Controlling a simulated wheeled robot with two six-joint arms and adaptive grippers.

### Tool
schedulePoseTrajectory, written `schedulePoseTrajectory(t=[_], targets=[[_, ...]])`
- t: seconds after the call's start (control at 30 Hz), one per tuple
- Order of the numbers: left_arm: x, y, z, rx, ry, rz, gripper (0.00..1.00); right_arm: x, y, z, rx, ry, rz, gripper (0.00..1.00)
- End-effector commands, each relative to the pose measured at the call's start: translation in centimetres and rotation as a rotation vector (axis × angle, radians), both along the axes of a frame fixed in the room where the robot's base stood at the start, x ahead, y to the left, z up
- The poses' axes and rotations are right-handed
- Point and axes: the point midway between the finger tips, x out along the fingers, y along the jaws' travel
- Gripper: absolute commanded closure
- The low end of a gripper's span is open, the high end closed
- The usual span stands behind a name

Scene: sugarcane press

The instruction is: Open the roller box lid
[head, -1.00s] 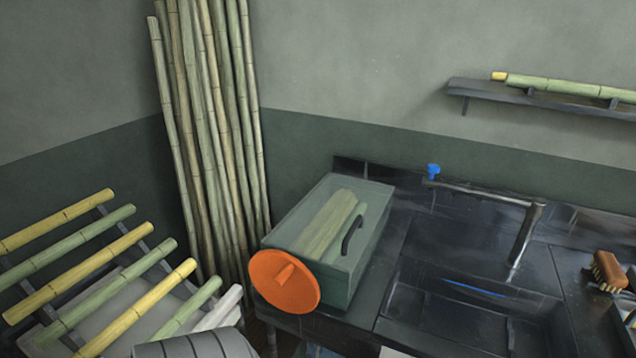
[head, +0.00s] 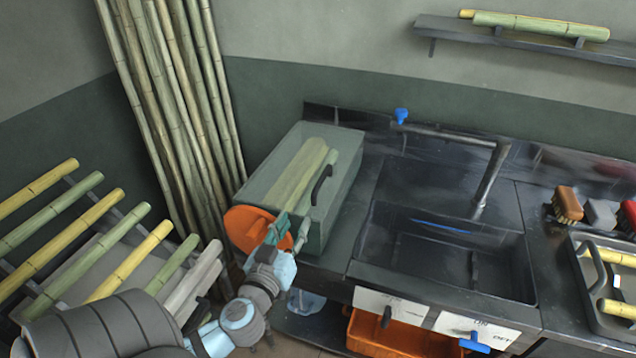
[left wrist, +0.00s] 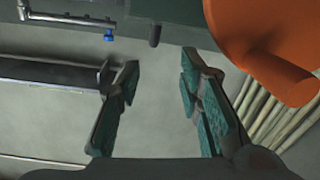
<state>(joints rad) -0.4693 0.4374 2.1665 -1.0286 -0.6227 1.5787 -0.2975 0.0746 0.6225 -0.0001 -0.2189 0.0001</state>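The roller box (head: 340,205) is a grey-green case on the left end of the counter. Its lid appears see-through and lies shut, with bamboo-like rollers (head: 300,172) showing inside. A black bar handle (head: 321,185) stands on the lid's right side. An orange disc (head: 243,222) is on the box's front face, partly hidden by my gripper. My left gripper (head: 290,230) is in front of the box, beside the disc and below the handle. The left wrist view shows its two teal-padded fingers (left wrist: 160,75) apart with nothing between them. My right gripper is not in view.
A sink (head: 450,250) with a tap (head: 490,175) is right of the box. Brushes (head: 567,205) and a tray (head: 585,290) lie farther right. Cane stalks (head: 175,90) lean left behind the box; a cane rack (head: 85,240) is at left. An orange crate (head: 400,335) sits below.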

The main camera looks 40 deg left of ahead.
Motion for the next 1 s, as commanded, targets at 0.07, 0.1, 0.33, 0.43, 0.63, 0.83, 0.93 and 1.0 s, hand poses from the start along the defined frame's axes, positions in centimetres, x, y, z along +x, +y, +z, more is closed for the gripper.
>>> schedulePoseTrajectory(t=[0.07,0.1,0.33,0.43,0.63,0.83,0.93,1.0], targets=[[0.7,-0.3,0.3,-0.002,-0.027,-0.031,0.67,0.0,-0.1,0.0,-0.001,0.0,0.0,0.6],[1.1,-0.2,0.4,-0.005,-0.032,-0.037,0.67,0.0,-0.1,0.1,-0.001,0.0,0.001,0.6],[5.3,1.2,0.6,-0.006,-0.032,-0.036,0.67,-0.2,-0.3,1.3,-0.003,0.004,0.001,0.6],[7.5,2.0,0.6,-0.007,-0.031,-0.035,0.67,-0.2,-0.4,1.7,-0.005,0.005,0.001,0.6],[11.6,3.4,0.5,-0.008,-0.03,-0.037,0.67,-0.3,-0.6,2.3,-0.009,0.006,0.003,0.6],[13.8,4.2,0.3,-0.007,-0.029,-0.037,0.67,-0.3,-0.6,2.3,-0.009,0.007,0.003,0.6],[14.2,4.3,0.3,-0.007,-0.03,-0.038,0.67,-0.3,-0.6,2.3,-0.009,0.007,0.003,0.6],[14.2,4.3,0.3,-0.008,-0.029,-0.038,0.67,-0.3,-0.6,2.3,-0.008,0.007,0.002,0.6]])
